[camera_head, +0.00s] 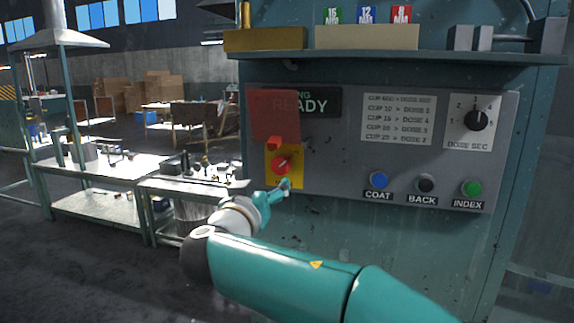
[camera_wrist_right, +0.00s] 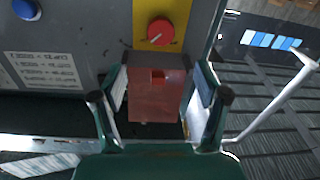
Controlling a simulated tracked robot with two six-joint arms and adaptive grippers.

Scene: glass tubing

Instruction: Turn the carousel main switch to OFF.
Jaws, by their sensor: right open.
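The main switch is a red rotary knob (camera_head: 281,165) on a yellow plate (camera_head: 298,180) at the left of the grey panel. A raised, see-through red cover (camera_head: 275,112) with a small red tab (camera_head: 274,143) is above it. My right gripper (camera_head: 277,194) is just below and in front of the plate in the head view. In the right wrist view the knob (camera_wrist_right: 160,31) is beyond the open fingers (camera_wrist_right: 160,88), and the cover (camera_wrist_right: 155,103) shows between them. I cannot tell whether they touch the cover. The knob's position label is unreadable. My left gripper is out of view.
The panel (camera_head: 335,160) also carries blue COAT (camera_head: 378,180), black BACK (camera_head: 425,183) and green INDEX (camera_head: 471,188) buttons and a DOSE SEC dial (camera_head: 476,120). A READY display (camera_head: 325,103) is partly behind the cover. A shelf (camera_head: 400,59) juts out above. Worktables (camera_head: 100,170) stand left.

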